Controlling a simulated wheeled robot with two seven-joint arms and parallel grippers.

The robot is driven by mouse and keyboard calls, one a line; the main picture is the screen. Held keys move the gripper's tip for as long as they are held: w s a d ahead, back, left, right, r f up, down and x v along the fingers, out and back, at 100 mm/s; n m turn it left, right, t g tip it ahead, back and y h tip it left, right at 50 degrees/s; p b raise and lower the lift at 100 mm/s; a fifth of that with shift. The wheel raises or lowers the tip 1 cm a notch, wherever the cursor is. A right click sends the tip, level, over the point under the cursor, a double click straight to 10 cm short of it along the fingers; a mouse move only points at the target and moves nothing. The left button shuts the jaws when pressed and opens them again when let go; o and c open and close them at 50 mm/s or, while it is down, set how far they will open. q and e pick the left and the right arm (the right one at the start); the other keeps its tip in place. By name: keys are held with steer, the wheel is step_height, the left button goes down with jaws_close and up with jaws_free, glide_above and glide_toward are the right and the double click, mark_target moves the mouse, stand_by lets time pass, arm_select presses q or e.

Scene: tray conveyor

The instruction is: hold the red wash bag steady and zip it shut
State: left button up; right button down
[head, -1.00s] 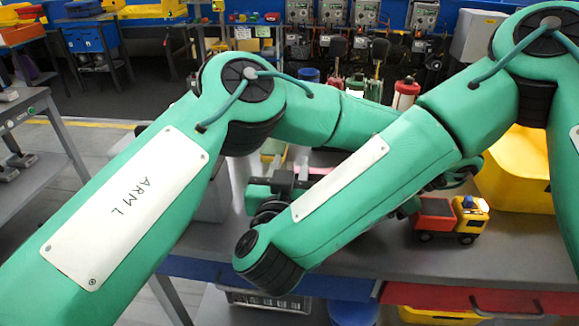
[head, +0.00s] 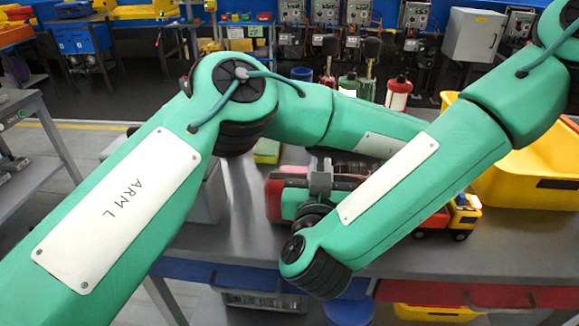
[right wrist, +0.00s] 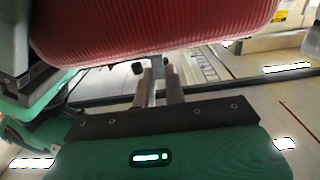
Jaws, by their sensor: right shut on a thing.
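The red wash bag (head: 274,197) is on the grey table, largely covered by my right arm and gripper. Its dark red end shows left of the gripper. In the right wrist view its ribbed red side (right wrist: 160,25) fills the top, close to the camera. My right gripper (head: 320,178) is at the bag, its grey fingers close together; they also show below the bag in the right wrist view (right wrist: 160,85). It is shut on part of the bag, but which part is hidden. The zip cannot be made out. My left arm reaches behind my right forearm, which hides its gripper.
A toy truck (head: 462,218) stands right of my right forearm, before a large yellow bin (head: 530,180). A grey box (head: 208,195) and a yellow-green block (head: 267,151) are left of the bag. Bottles (head: 398,95) stand at the back. My arms cross closely over the table.

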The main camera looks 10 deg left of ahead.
mark_target(282, 182)
steer(key=d, duration=0.8)
steer(key=shift+d, duration=0.2)
steer(key=c, duration=1.5)
jaws_free()
steer(key=shift+o, duration=0.3)
steer(key=shift+a, duration=0.2)
steer(key=a, duration=1.4)
steer(key=shift+a, duration=0.4)
steer(key=s+d+f+m+g+h, duration=0.2)
steer(key=s+m+g, duration=0.4)
steer(key=s+g, duration=0.95)
steer(key=s+d+r+m+g+y, duration=0.1)
steer(key=s+r, duration=0.4)
steer(key=s, duration=0.8)
steer(key=shift+d+r+m+g+y, duration=0.2)
steer(key=shift+r+m+g+y, duration=0.15)
steer(key=shift+m+g+y, duration=0.6)
